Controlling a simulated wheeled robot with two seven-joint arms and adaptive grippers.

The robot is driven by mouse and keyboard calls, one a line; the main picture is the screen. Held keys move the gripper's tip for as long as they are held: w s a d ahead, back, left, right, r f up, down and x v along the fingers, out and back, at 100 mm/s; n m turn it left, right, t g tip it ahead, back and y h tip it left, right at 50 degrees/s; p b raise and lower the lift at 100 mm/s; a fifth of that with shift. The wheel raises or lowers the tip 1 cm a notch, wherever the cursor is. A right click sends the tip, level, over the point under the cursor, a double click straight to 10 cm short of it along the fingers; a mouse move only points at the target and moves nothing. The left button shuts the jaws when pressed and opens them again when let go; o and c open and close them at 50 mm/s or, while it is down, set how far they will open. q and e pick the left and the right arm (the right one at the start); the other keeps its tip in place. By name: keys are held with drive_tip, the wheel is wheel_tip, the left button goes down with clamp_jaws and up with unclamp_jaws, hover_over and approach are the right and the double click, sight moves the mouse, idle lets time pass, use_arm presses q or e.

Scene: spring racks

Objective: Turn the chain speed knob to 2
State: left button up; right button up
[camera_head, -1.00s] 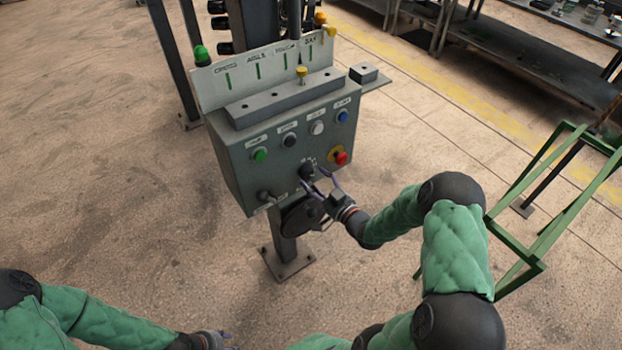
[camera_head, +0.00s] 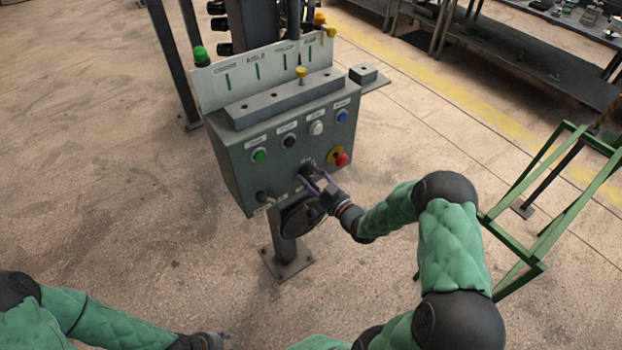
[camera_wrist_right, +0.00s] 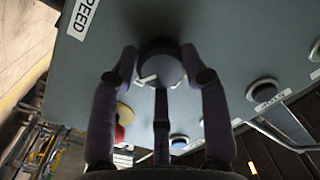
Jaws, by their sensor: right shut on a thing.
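The control box (camera_head: 231,166) is a grey panel on a post. A dark round knob (camera_head: 305,171) sits on its lower front, left of the red emergency button. In the right wrist view the knob (camera_wrist_right: 161,62) is near the top middle, with a white mark at its edge and a label reading SPEED (camera_wrist_right: 83,15) beside it. My right gripper (camera_head: 312,177) is shut on the knob, with its fingers around it. The numbers by the knob cannot be read. My left gripper (camera_head: 221,337) is low at the bottom edge, far from the box; its fingers are hardly visible.
A red emergency button (camera_head: 341,159) is close to the right of the knob. Green (camera_head: 259,155), black, white and blue buttons run in a row above. A second dark knob (camera_head: 263,196) is at lower left. A green frame (camera_head: 545,266) stands at right.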

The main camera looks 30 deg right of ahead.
drive_tip(key=shift+a+f, duration=0.15)
drive_tip(key=shift+f, duration=0.05)
drive_tip(key=n+b, duration=0.4)
drive_tip(key=shift+s+f+n, duration=0.1)
drive_tip(key=shift+f+n, duration=0.1)
drive_tip(key=shift+n, duration=0.1)
drive_tip(key=n+b, duration=0.5)
drive_tip(key=b, duration=0.2)
drive_tip(key=n+h+b, duration=0.1)
drive_tip(key=n+b, duration=0.4)
drive_tip(key=b, duration=0.1)
drive_tip(key=shift+n+g+b, duration=0.3)
drive_tip(key=shift+g+b, duration=0.05)
drive_tip(key=shift+g, duration=0.05)
drive_tip(key=shift+r+n+h+b, duration=0.2)
drive_tip(key=shift+n+h+b, duration=0.1)
drive_tip(key=shift+n+b, duration=0.8)
